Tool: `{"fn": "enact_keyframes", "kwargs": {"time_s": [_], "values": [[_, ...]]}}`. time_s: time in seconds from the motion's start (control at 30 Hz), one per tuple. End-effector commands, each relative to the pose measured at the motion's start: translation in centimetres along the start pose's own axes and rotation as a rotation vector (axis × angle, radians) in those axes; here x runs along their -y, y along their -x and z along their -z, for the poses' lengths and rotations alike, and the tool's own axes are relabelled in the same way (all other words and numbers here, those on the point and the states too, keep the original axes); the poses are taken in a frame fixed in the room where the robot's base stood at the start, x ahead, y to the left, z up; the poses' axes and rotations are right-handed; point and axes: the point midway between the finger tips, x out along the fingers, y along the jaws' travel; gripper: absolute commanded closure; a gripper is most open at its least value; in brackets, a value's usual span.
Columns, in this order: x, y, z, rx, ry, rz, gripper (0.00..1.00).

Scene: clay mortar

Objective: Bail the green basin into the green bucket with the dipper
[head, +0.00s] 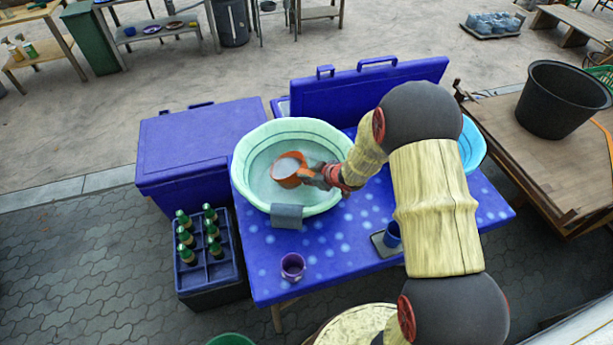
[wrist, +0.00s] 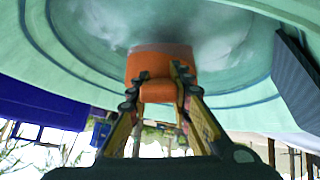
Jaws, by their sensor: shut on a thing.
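The pale green basin (head: 245,180) stands on the blue spotted table and holds cloudy, pale liquid. My gripper (head: 318,178) is shut on the handle of the orange dipper (head: 284,180), whose bowl is inside the basin's rim. Pale stuff shows in the dipper's mouth; whether the bowl is dipped or just above the surface I cannot tell. In the wrist view the fingers (wrist: 160,88) close on the orange dipper (wrist: 155,62) with the basin (wrist: 75,40) behind. A green rim (head: 230,340), perhaps the green bucket, shows at the bottom edge, mostly cut off.
A crate of bottles (head: 212,275) and a blue cooler (head: 195,140) are at left. A black bucket (head: 560,105) stands at right.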

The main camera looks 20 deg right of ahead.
Motion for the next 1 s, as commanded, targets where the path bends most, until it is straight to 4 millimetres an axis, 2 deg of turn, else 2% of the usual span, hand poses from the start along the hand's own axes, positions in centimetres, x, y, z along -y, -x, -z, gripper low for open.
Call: {"fn": "enact_keyframes", "kwargs": {"time_s": [0.03, 0.1, 0.5, 0.8, 1.0], "values": [[-0.2, -0.3, -0.4, -0.021, -0.011, 0.0, 1.0], [-0.5, 0.7, 0.8, -0.025, -0.01, 0.001, 1.0], [-1.6, 3.8, 4.2, -0.063, -0.027, 0.007, 1.0], [-2.9, 7.3, 6.2, -0.202, -0.097, 0.031, 1.0], [-3.4, 8.5, 6.5, -0.342, -0.164, 0.055, 1.0]]}}
